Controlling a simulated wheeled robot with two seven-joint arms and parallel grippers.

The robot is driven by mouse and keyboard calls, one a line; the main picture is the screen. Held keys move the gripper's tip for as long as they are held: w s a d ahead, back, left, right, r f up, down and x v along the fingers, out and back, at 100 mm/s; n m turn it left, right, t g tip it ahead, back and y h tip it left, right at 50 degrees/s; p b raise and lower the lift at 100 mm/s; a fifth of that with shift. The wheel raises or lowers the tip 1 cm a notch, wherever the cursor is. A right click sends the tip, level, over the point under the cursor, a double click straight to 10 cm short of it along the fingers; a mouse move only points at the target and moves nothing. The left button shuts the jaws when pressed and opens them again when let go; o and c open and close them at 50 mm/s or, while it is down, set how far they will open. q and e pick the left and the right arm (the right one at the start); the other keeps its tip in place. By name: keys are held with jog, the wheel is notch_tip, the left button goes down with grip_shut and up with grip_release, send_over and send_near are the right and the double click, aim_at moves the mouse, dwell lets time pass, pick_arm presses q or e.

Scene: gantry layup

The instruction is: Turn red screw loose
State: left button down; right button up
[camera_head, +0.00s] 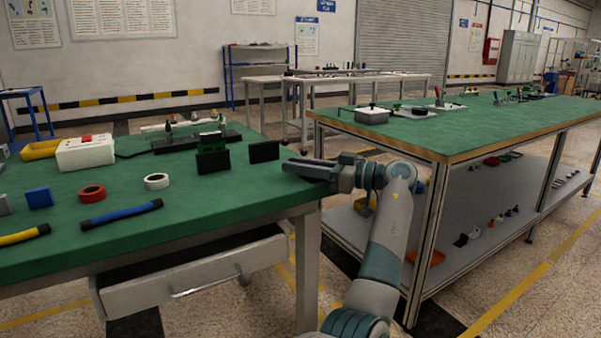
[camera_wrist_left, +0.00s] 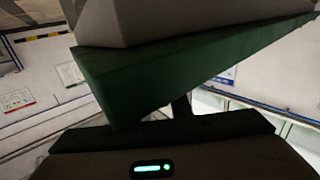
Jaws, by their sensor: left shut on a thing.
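I cannot pick out a red screw for certain in either view. In the head view my left gripper (camera_head: 287,165) is at the right corner of the near green table (camera_head: 225,195), just right of a small black upright plate (camera_head: 264,151). Its fingers lie almost level, close together, and point left. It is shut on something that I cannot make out. In the left wrist view, which looks upside down, the green tabletop (camera_wrist_left: 190,70) fills the middle, very close to the dark gripper body. My right gripper is not in view.
The near table holds a white box with a red top part (camera_head: 86,152), a yellow bin (camera_head: 40,150), red tape (camera_head: 92,193), white tape (camera_head: 157,181), a blue tube (camera_head: 121,214) and a black fixture (camera_head: 212,155). A second green table (camera_head: 450,130) stands to the right. An open drawer (camera_head: 190,285) hangs below.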

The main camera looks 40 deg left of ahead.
pick_arm(q)
jog(key=shift+s+d+n+g+h+b, duration=0.2)
jog(key=shift+n+g+h, duration=0.3)
jog(key=shift+n+g, duration=0.55)
jog(key=shift+s+a+n+g+h+b, duration=0.1)
jog(key=shift+s+n+g+h, duration=0.35)
jog(key=shift+g, duration=0.9)
jog(key=shift+w+d, duration=0.1)
jog(key=shift+w, duration=0.05)
jog(key=c, duration=1.6)
grip_release()
